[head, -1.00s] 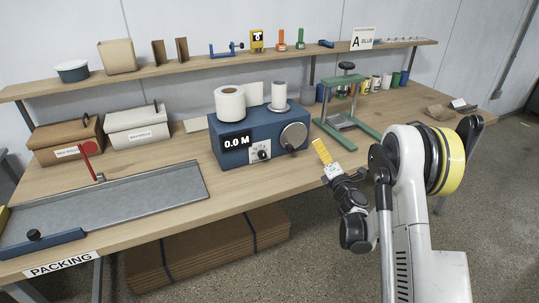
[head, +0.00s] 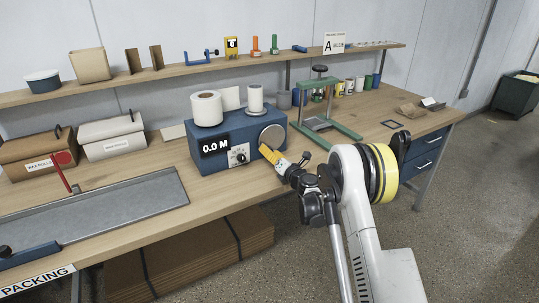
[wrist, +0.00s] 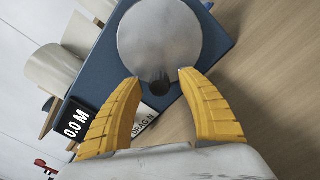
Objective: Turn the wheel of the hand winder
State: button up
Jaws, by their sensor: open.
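The hand winder (head: 210,128) is a blue box on the bench with paper rolls on top and a display reading 0.0 M. Its round grey wheel (head: 272,136) is on the right of its front face. In the wrist view the wheel (wrist: 160,40) fills the upper middle, with a dark handle knob (wrist: 160,86) at its lower edge. My gripper (head: 266,152) is just in front of the wheel. In the wrist view my gripper (wrist: 158,78) is open, its yellow fingers on either side of the knob; I cannot tell whether they touch it.
A green press frame (head: 320,120) stands right of the winder. A grey metal tray (head: 100,205) lies to the left, with brown and white boxes (head: 112,137) behind it. A shelf (head: 130,85) with small tools runs along the back. Bench space right of the press is fairly clear.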

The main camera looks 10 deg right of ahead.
jog(key=shift+w+a, duration=0.1)
jog(key=shift+w, duration=0.05)
grip_shut()
jog(key=shift+r, duration=0.1)
